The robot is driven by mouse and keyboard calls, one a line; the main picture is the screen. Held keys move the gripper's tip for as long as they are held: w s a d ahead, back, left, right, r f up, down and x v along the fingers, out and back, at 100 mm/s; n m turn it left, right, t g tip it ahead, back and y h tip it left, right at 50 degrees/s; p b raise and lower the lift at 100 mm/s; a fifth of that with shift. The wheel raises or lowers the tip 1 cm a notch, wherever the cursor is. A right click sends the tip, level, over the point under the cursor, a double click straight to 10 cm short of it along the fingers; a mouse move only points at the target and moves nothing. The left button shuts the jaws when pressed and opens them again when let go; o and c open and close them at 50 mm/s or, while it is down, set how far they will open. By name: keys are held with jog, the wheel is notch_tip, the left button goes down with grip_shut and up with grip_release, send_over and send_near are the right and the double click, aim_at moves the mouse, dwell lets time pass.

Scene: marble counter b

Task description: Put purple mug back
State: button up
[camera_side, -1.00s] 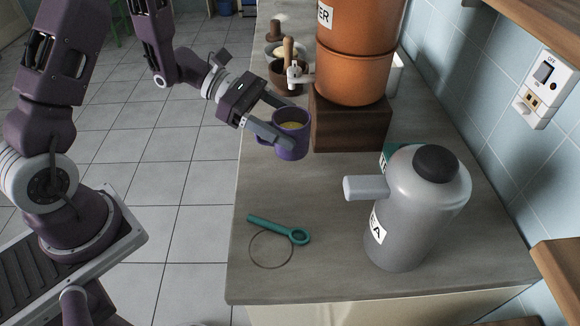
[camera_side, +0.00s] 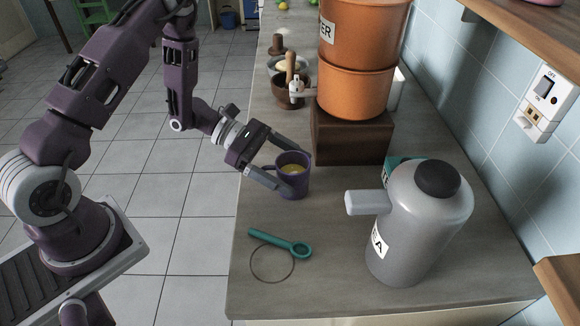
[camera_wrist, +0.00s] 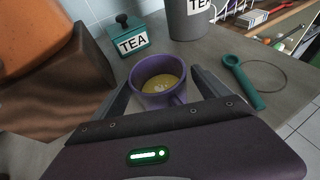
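The purple mug (camera_side: 294,184) holds a yellowish drink and is upright near the counter's left edge. My gripper (camera_side: 299,174) has one finger on each side of it and is shut on it. Whether its base touches the counter is unclear. A thin dark ring outline (camera_side: 254,273) is on the counter, nearer the side camera. A teal tool with a round looped end (camera_side: 275,241) lies across the ring's upper part.
A large grey TEA-labelled jug (camera_side: 405,235) stands right of the ring. A small teal TEA box (camera_wrist: 124,42) is behind it. An orange dispenser (camera_side: 355,90) sits on a brown wooden block (camera_side: 350,140). Bowls (camera_side: 287,92) stand further back. The counter between mug and tool is clear.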

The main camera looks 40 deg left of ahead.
jog(key=shift+a+r, duration=0.25)
jog(key=v, duration=1.1)
jog(key=s+d+r+m+g+y, duration=0.3)
jog(key=s+d+r+m+g, duration=0.3)
jog(key=s+d+r+m, duration=0.45)
jog(key=s+a+r+m+t+y, duration=0.6)
jog(key=s+m+y, duration=0.2)
jog(key=m, duration=0.4)
jog(key=shift+s+y, duration=0.4)
jog(key=shift+y, duration=0.3)
